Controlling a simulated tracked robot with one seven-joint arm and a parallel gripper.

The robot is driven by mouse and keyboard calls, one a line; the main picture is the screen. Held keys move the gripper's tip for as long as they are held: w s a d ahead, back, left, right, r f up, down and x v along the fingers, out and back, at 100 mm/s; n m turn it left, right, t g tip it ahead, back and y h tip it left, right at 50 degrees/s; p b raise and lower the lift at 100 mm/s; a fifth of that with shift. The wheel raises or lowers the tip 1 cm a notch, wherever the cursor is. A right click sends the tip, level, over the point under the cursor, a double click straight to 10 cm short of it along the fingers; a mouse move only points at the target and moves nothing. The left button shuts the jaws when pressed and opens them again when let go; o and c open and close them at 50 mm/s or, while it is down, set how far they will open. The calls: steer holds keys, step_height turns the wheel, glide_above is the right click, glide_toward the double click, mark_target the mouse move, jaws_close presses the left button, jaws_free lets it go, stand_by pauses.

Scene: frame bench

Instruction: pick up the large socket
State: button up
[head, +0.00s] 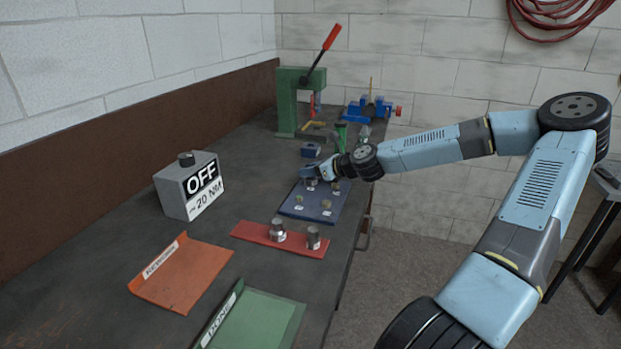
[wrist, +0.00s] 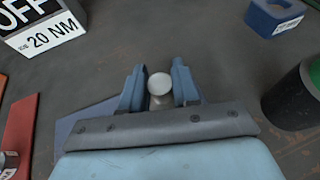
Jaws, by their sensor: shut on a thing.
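My gripper (wrist: 159,88) is shut on a grey round-topped piece (wrist: 159,82), with one blue finger on each side of it. The piece looks like a socket, but its size and lower part are hidden. In the head view my gripper (head: 309,172) is low over the far left part of a blue mat (head: 292,208), and the held piece is hard to make out there. Several small brownish pieces with white labels are on the mat. Two silver cylindrical pieces, one on the left (head: 278,230) and one on the right (head: 313,238), stand on a red strip (head: 256,238).
A grey OFF / 20 NM box (head: 176,196) stands at left. An orange tray (head: 180,275) and a green tray (head: 262,318) lie in front. A green press (head: 287,100), a blue vise (head: 368,108) and a small blue block (head: 311,150) are farther back.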

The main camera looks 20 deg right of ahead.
jaws_close()
